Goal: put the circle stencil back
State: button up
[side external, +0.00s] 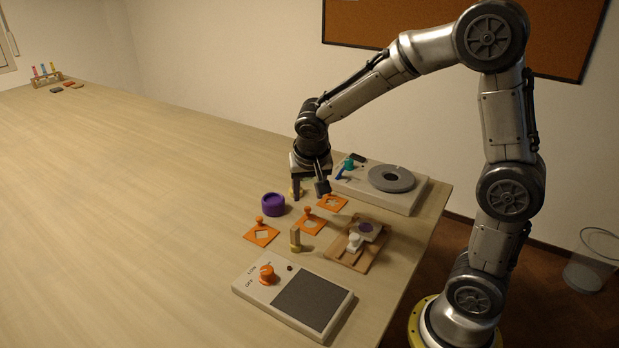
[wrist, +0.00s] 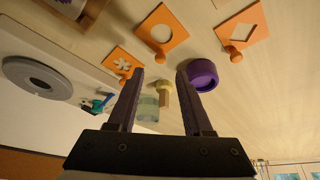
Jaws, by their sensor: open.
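The circle stencil (side external: 312,226) is an orange square plate with a round hole and an orange knob, lying flat on the table between the two other stencils. It also shows at the top of the wrist view (wrist: 178,22). The diamond stencil (wrist: 263,20) lies beside it, and the flower-cut stencil (wrist: 112,54) lies on its other side. My gripper (side external: 310,190) is open and empty above the table, behind the stencils in the side view. In the wrist view its fingers (wrist: 160,76) point toward the stencils, apart from them.
A purple pot (side external: 273,205) stands left of my gripper. A wooden-handled piece (side external: 295,238) stands in front of the stencils. A wooden tray (side external: 340,258) holds a white knobbed piece. A turntable unit (side external: 410,198) and a dial box (side external: 250,288) flank the area.

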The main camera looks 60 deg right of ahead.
jog(key=v, duration=0.6)
jog(key=s+a+r+n+t+y, duration=0.1)
jog(key=s+a+n, duration=0.2)
jog(key=s, duration=0.6)
jog(key=s+a+r+n+t+y, duration=0.1)
jog(key=s+a+n+y, duration=0.1)
jog(key=s+n, duration=0.4)
jog(key=s+a, duration=0.1)
jog(key=s, duration=0.3)
jog(key=shift+s+r+n+t+y, duration=0.25)
jog(key=shift+r+n+t+y, duration=0.05)
jog(key=shift+t, duration=0.1)
